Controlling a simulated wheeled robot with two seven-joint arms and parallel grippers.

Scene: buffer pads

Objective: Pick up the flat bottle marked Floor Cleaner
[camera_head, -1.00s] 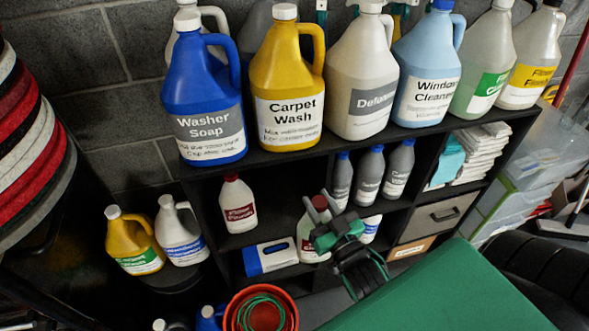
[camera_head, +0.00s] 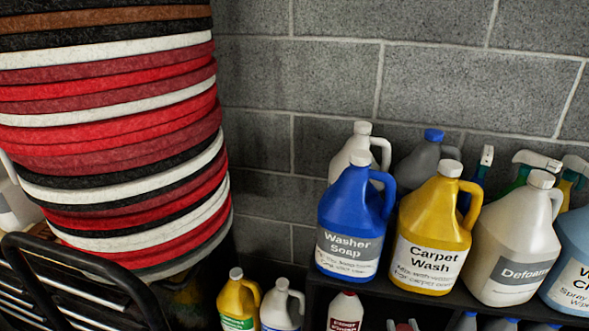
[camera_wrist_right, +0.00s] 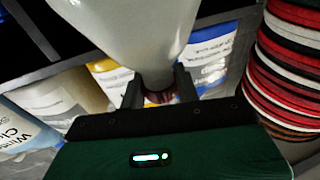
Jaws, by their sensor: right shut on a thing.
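My right gripper (camera_wrist_right: 158,92) is shut on the neck of a white bottle (camera_wrist_right: 130,30) with a dark red cap, as the right wrist view shows. The bottle's body fills the top middle of that view and its label is not visible, so I cannot read whether it says Floor Cleaner. In the head view, only a small bit of the right gripper may show at the bottom edge. A similar small white bottle (camera_head: 345,312) with a dark red label stands on the shelf at the bottom of the head view. My left gripper is not in view.
Large jugs, including Washer Soap (camera_head: 350,215), Carpet Wash (camera_head: 432,225) and Defoamer (camera_head: 515,235), stand on the shelf top. A tall stack of round pads (camera_head: 120,130) is at the left. A yellow jug (camera_head: 238,298) and a white jug (camera_head: 283,303) stand below.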

